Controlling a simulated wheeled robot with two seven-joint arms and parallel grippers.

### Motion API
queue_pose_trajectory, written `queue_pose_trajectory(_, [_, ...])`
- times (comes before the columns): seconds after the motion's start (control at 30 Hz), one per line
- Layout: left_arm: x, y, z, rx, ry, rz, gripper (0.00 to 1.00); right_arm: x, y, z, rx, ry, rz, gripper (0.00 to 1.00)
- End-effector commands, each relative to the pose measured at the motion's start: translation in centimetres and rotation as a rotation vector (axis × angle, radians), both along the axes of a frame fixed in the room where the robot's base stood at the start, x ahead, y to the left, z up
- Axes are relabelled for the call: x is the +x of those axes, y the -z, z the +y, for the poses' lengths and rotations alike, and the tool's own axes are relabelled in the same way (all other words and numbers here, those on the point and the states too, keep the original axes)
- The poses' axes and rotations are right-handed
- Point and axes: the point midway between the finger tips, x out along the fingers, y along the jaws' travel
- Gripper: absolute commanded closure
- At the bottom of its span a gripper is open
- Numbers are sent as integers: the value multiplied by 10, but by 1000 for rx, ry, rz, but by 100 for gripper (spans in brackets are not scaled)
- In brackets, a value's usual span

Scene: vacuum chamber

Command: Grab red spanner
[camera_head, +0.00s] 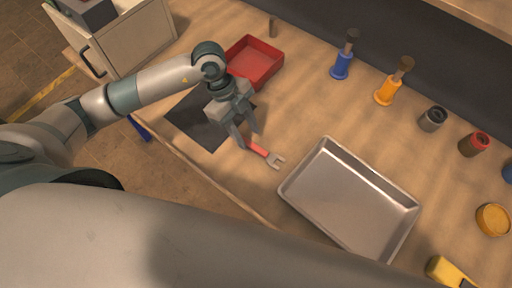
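The red spanner (258,151) lies on the wooden bench, between the black mat and the metal tray. Its red handle points toward the mat, and its grey open-jaw head points toward the tray. My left gripper (250,140) points down at the handle end of the spanner, with its two fingers apart. One fingertip is close to the end of the handle. I cannot tell whether it touches the handle. My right gripper is not in view.
A metal tray (327,146) lies right of the spanner. A red bin (266,78) and a black mat (190,121) are near my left arm. Blue (341,67) and orange (387,92) handled brushes and several small containers stand along the back. A yellow tool (447,272) lies at lower right.

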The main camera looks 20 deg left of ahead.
Motion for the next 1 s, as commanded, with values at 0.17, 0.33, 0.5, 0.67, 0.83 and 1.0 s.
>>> queue_pose_trajectory(0.17, [-1, 19, -10, -2, 3, 0, 61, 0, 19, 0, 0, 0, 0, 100])
queue_pose_trajectory(0.33, [-2, 35, -17, 0, 1, 0, 61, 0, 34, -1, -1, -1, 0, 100])
queue_pose_trajectory(0.5, [-4, 42, -22, 0, 1, 0, 61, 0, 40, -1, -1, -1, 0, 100])
queue_pose_trajectory(0.67, [-4, 42, -22, 0, 1, 0, 61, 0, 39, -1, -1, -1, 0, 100])
queue_pose_trajectory(0.83, [-4, 42, -22, 0, 1, 0, 61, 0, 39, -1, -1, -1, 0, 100])
queue_pose_trajectory(1.0, [-4, 42, -22, 0, 0, 0, 61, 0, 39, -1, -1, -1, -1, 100])
